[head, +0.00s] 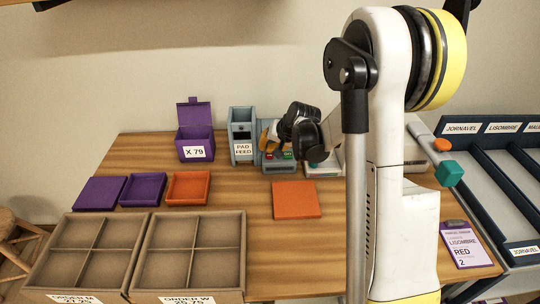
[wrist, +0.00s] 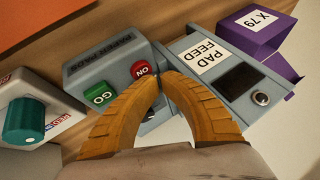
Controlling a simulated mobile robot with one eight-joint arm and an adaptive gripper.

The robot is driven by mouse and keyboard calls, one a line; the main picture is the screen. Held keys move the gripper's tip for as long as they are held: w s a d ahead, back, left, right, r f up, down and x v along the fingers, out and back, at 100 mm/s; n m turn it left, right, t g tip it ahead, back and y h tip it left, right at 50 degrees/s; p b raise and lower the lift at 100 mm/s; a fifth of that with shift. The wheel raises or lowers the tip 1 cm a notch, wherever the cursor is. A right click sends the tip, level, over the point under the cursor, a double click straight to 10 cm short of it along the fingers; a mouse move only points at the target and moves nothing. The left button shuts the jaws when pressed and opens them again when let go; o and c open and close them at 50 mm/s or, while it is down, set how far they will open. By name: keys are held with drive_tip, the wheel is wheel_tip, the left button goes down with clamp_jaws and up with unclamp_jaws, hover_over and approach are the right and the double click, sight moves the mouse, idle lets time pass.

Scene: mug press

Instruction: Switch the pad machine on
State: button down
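The pad machine, a blue-grey box, sits at the back of the table in the head view (head: 279,167), partly hidden by my gripper. In the wrist view it (wrist: 110,62) shows a green GO button (wrist: 100,94) and a red ON button (wrist: 143,69). My gripper (wrist: 160,79) has its orange-brown fingertips together, with nothing seen between them. The tips are right beside the red button; I cannot tell whether they touch it. In the head view my gripper (head: 273,135) hangs over the machine. No lamp or other sign of power is clear.
The grey PAD FEED unit (wrist: 222,75) stands close beside the machine, with the purple X 79 box (head: 195,143) beyond. A white unit with a teal knob (wrist: 25,121) is on the other side. An orange square (head: 295,200) lies in front; bare wood surrounds it.

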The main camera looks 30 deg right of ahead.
sight(267, 153)
drive_tip(key=shift+f+b, duration=0.45)
drive_tip(key=shift+f, duration=0.05)
idle(0.5)
drive_tip(key=shift+r, duration=0.1)
drive_tip(key=shift+r+p, duration=0.65)
drive_tip(key=shift+r, duration=0.2)
wheel_tip(267, 153, up, 6)
drive_tip(key=p, duration=0.4)
drive_tip(key=shift+r, duration=0.1)
idle(0.9)
